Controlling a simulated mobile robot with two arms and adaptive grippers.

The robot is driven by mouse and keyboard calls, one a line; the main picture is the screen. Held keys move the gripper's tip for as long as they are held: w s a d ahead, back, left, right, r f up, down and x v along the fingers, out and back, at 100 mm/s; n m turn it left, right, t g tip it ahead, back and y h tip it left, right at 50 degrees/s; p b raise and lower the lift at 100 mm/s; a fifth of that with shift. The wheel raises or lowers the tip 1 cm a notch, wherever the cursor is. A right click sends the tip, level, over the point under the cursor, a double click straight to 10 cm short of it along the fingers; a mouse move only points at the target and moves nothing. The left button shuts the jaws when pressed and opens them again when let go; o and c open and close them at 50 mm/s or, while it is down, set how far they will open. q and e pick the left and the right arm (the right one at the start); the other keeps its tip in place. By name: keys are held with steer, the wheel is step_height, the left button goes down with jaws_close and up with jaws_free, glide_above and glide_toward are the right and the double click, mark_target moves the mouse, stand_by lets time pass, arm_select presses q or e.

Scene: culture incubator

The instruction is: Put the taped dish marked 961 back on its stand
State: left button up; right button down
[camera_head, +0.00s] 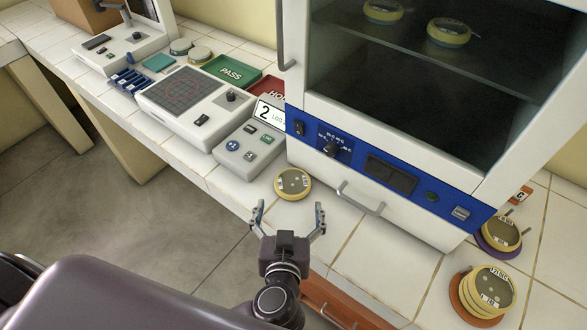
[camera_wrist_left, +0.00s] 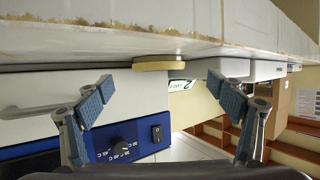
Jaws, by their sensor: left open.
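A yellow-rimmed taped dish (camera_head: 293,183) lies flat on the white tiled counter in front of the incubator. Its marking is too small to read. My left gripper (camera_head: 289,209) is open and empty, just short of the dish on the counter's front side, fingers spread towards it. In the left wrist view the dish (camera_wrist_left: 158,62) shows edge-on between and beyond the open fingertips (camera_wrist_left: 160,80), apart from them. At the right, yellow-rimmed dishes sit on a purple stand (camera_head: 489,249) and an orange-brown stand (camera_head: 463,309). My right gripper is not in view.
The incubator (camera_head: 400,205) stands behind the dish, its handle (camera_head: 360,199) jutting forward. More dishes (camera_head: 449,32) lie on its shelf. A numbered counter device (camera_head: 246,143), a gridded device (camera_head: 185,95) and a green PASS tray (camera_head: 231,73) stand left. Counter between dish and stands is mostly clear.

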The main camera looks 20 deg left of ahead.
mark_target(292, 189)
arm_select(q)
steer(key=p+x, duration=0.2)
steer(key=x, duration=0.1)
steer(key=shift+w+r, duration=0.3)
steer(key=shift+w, duration=0.15)
steer(key=x, duration=0.1)
steer(key=p+x, duration=0.1)
steer(key=x, duration=0.1)
steer(key=shift+w+f, duration=0.1)
steer(key=shift+f, duration=0.25)
steer(key=c, duration=1.5)
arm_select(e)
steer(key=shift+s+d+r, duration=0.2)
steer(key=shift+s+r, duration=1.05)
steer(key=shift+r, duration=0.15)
arm_select(q)
steer(key=shift+o, duration=0.2)
steer(key=shift+r, duration=0.1)
